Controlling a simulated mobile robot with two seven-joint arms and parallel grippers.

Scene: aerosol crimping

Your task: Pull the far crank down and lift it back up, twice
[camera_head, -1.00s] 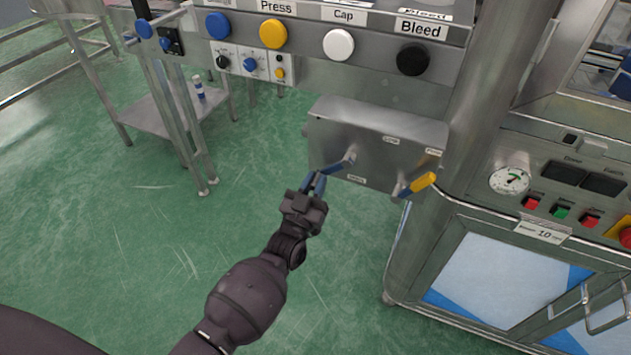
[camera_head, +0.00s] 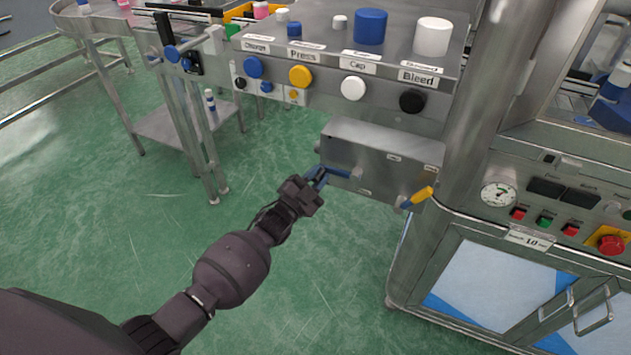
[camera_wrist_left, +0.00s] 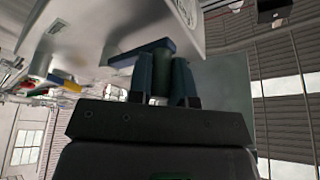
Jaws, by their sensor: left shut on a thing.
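A grey metal box (camera_head: 375,160) on the machine's side carries two cranks. The far crank (camera_head: 342,172), with a blue arm, is on the box's left side and points left, nearly level. My left gripper (camera_head: 314,178) is shut on this crank's handle, which the fingers mostly hide. In the left wrist view the two fingers (camera_wrist_left: 161,78) stand close around the grip, below the blue crank arm (camera_wrist_left: 141,51). The near crank, with a yellow handle (camera_head: 421,195), is at the box's lower right. My right gripper is not in view.
Above the box is a panel with blue, yellow, white and black knobs (camera_head: 412,101) and a shelf with caps. A cabinet with a gauge (camera_head: 498,194) and buttons stands at right. A steel stand (camera_head: 172,125) is at left. The green floor (camera_head: 90,230) below is clear.

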